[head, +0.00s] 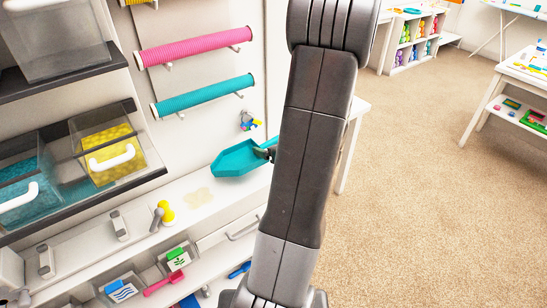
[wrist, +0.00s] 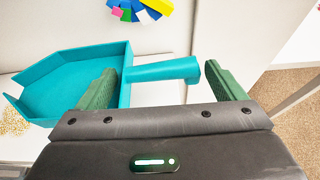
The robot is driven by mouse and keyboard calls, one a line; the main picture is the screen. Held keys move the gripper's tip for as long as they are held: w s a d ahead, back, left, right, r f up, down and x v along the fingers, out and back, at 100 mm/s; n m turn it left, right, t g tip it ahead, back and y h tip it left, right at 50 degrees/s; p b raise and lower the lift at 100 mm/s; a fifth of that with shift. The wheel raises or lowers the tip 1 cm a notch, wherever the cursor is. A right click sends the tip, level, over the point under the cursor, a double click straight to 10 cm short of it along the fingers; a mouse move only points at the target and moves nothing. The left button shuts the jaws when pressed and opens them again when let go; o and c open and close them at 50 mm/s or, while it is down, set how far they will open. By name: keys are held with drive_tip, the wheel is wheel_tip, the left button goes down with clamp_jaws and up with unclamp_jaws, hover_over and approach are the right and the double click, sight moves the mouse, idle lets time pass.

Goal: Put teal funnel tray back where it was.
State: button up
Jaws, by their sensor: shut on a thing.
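The teal funnel tray (head: 238,160) is at mid-height in the head view, left of my arm and above the white ledge. In the wrist view the tray (wrist: 75,75) has an open, shallow body at left, its spout end pointing left, and a round handle pointing right. My gripper (wrist: 165,85) has its green fingers shut on the tray, with the handle lying lengthwise between them. The left finger is at the tray's wall and the right finger is by the handle's end. In the head view my arm hides most of the gripper (head: 268,153).
A pale yellow patch (head: 198,197) lies on the white ledge (head: 225,188). Pink (head: 195,46) and teal (head: 205,95) ribbed tubes hang on the wall. Clear bins with yellow (head: 107,145) and teal (head: 22,180) contents sit at left. Open carpet (head: 430,200) lies to the right.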

drive_tip(key=shift+f, duration=2.25)
drive_tip(key=shift+f+b, duration=0.2)
drive_tip(key=shift+b, duration=0.1)
drive_tip(key=o, duration=0.7)
drive_tip(key=shift+o, duration=0.2)
drive_tip(key=shift+r, duration=0.15)
drive_tip(key=shift+r+p, duration=0.15)
drive_tip(key=shift+p, duration=0.2)
drive_tip(key=b+v, duration=0.2)
drive_tip(key=v, duration=1)
